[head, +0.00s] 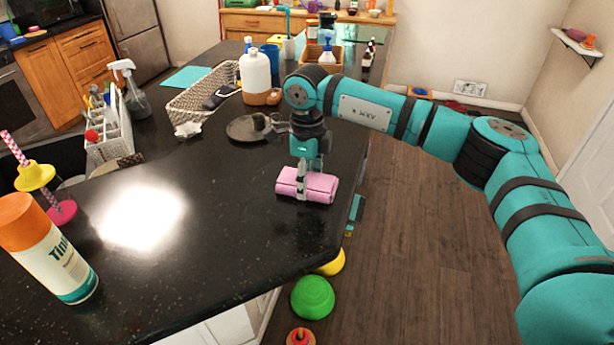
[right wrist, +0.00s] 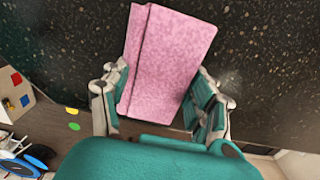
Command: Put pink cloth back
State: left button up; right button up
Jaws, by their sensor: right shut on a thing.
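The pink cloth (head: 322,187) is folded into a thick bundle at the right edge of the black counter (head: 230,235). My right gripper (head: 302,184) points down over it, with its fingers around the cloth's middle, shut on it. In the right wrist view the cloth (right wrist: 168,62) sits between the two fingers (right wrist: 160,105), with the dark speckled counter behind it. I cannot tell whether the cloth touches the counter or is just above it. My left gripper is not in view.
A spray can (head: 50,255) stands front left. The counter's middle is clear.

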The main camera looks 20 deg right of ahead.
jog(key=shift+f, duration=0.25)
jog(key=o, duration=1.1)
jog(key=shift+r, duration=0.1)
jog(key=shift+r, duration=0.35)
notch_tip(320, 180, up, 12)
jog(key=b, duration=0.3)
jog(key=shift+b, duration=0.3)
